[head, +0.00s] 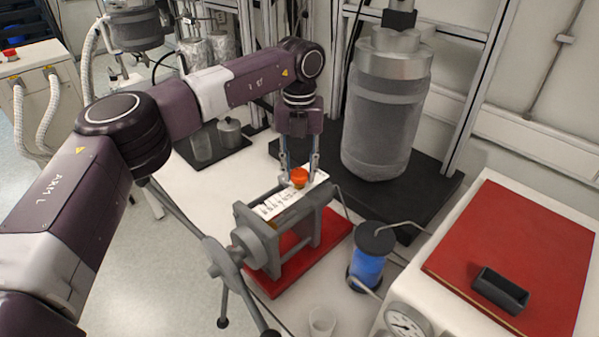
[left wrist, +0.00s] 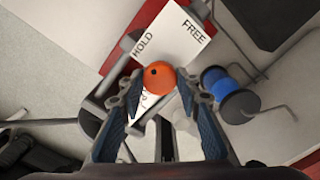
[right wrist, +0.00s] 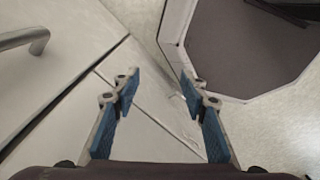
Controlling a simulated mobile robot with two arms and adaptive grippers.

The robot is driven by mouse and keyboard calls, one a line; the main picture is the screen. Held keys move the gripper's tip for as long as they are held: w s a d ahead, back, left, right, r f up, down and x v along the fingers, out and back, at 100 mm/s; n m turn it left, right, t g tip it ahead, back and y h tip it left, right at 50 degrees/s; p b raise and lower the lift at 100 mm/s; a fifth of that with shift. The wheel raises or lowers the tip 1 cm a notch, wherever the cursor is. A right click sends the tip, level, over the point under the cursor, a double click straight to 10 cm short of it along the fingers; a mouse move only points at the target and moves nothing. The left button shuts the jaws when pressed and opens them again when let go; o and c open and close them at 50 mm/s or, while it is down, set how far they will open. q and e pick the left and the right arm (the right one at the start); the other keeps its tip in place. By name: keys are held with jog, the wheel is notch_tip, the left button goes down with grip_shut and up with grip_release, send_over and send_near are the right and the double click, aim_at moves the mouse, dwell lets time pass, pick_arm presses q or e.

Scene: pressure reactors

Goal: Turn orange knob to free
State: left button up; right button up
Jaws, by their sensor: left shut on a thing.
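The orange knob (head: 300,176) sits on a white labelled plate (head: 275,206) on top of a grey frame with a red base. In the left wrist view, the knob (left wrist: 160,82) has a small dark mark, and the plate (left wrist: 178,38) shows the words HOLD and FREE. A third label beside the knob is partly hidden. The dark mark is on the knob's upper left, toward HOLD. My left gripper (head: 299,166) points down and is shut on the knob, with a finger on each side. My right gripper (right wrist: 159,82) is open and empty, away from the knob.
A blue spool (head: 367,268) stands right of the frame. A large grey vessel (head: 385,110) rises behind it on a black base. A spoked handle (head: 222,262) sticks out front left. A gauge (head: 405,322) and a clear cup (head: 321,321) are near the front.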

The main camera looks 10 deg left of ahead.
aim_at(299, 173)
pick_arm(q)
jog(key=m, duration=0.3)
jog(key=shift+m+b, duration=0.3)
jog(key=shift+m, duration=0.1)
jog(key=m, duration=0.3)
jog(key=shift+m, duration=0.3)
jog(key=m, duration=0.6)
jog(key=shift+r+m, duration=0.1)
jog(key=shift+m, duration=0.2)
jog(key=shift+w, duration=0.1)
jog(key=o, duration=1.2)
jog(key=shift+a, duration=0.1)
jog(key=shift+c, duration=0.2)
notch_tip(299, 173, up, 12)
